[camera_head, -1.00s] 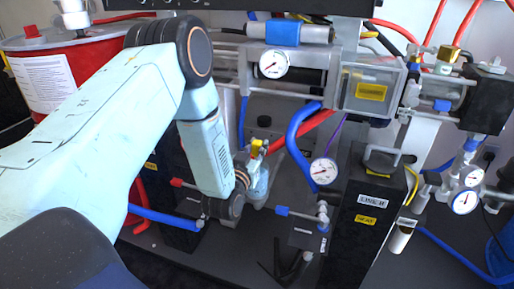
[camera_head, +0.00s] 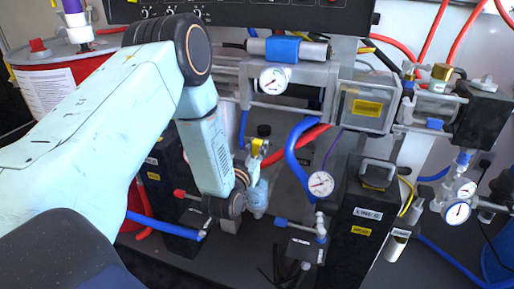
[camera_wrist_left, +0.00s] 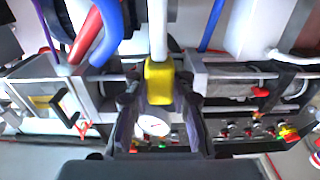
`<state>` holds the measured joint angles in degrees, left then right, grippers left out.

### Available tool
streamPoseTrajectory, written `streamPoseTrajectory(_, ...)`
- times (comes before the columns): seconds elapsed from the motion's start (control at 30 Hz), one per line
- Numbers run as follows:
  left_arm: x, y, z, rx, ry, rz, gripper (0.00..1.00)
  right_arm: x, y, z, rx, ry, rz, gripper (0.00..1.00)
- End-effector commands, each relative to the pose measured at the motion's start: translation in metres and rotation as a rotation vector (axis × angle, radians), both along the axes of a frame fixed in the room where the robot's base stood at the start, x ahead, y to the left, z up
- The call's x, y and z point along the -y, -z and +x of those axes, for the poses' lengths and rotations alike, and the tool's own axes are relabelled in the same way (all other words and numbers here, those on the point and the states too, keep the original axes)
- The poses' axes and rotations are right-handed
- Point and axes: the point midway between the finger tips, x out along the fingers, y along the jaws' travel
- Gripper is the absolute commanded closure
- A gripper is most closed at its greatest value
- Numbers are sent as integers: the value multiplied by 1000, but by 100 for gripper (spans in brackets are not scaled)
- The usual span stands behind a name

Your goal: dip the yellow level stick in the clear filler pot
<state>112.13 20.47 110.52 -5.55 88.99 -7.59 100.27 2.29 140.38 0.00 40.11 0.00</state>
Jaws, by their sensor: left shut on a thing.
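My left gripper (camera_wrist_left: 158,95) is shut on the yellow block-like handle of the level stick (camera_wrist_left: 158,82) in the left wrist view. A white rod runs from the handle to that view's top edge; its far end is out of sight. In the head view, the yellow handle (camera_head: 257,147) shows small, just above my pale blue wrist, with my left gripper (camera_head: 253,158) tiny around it. I cannot make out the clear filler pot with certainty in either view. My right gripper is not in view.
The machine stands close around the gripper, with a gauge (camera_head: 273,80), a blue hose (camera_head: 297,150) and a lower gauge (camera_head: 320,184). A black box with a handle (camera_head: 358,215) stands to the right. A red drum (camera_head: 45,85) is at left.

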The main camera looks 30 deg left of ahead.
Motion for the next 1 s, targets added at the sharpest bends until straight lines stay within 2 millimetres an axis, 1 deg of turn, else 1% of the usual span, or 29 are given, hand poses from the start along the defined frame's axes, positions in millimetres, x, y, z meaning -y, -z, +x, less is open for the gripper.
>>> streamPoseTrajectory(0.03,0,-10,0,0,0,0,100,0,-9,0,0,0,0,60)
streamPoseTrajectory(0.7,0,-77,0,0,0,0,100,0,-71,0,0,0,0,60)
streamPoseTrajectory(0.77,0,-79,0,0,0,0,100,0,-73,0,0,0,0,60)
streamPoseTrajectory(1.0,0,-76,0,-1,0,0,100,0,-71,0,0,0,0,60)
